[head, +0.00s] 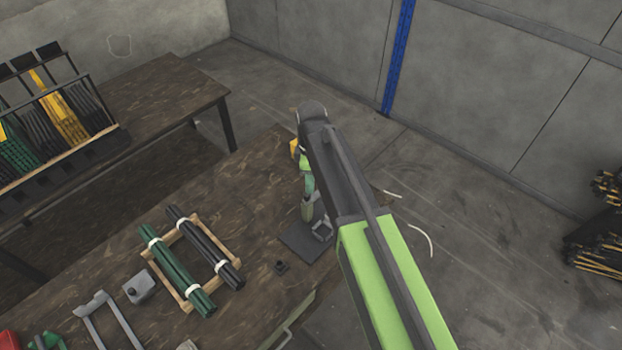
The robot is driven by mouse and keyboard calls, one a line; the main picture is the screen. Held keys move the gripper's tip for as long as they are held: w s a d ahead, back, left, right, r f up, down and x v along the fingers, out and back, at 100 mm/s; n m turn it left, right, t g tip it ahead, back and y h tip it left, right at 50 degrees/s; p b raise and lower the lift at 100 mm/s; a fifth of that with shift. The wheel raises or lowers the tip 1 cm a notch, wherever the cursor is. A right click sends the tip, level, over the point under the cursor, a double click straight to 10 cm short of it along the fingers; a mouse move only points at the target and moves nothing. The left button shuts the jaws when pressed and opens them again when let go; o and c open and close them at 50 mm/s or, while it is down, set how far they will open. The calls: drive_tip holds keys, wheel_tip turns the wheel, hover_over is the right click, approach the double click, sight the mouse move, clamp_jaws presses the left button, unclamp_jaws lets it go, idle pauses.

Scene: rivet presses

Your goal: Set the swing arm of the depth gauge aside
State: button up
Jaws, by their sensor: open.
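My arm reaches from the lower right over the dark wooden bench (130,235) and bends down near its far right edge. My gripper (312,215) is open, small in view and partly covered by my own arm. Beneath it, a dark flat base plate (300,243) lies on the bench with a small grey block-like part (322,230) on it. I cannot tell for sure whether this is the depth gauge. No swing arm can be made out clearly, and my arm hides part of this area. I see no clear contact between the gripper and anything.
A wooden frame (184,304) holds green rods (177,272) and black rods (206,247). A grey block (139,287), a grey U-shaped part (98,305) and a small black part (281,267) lie nearby. A rod rack (62,112) stands on another table at upper left.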

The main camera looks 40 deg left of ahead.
wheel_tip(320, 180, up, 11)
drive_tip(key=p, duration=0.9)
drive_tip(key=shift+s+f, duration=0.1)
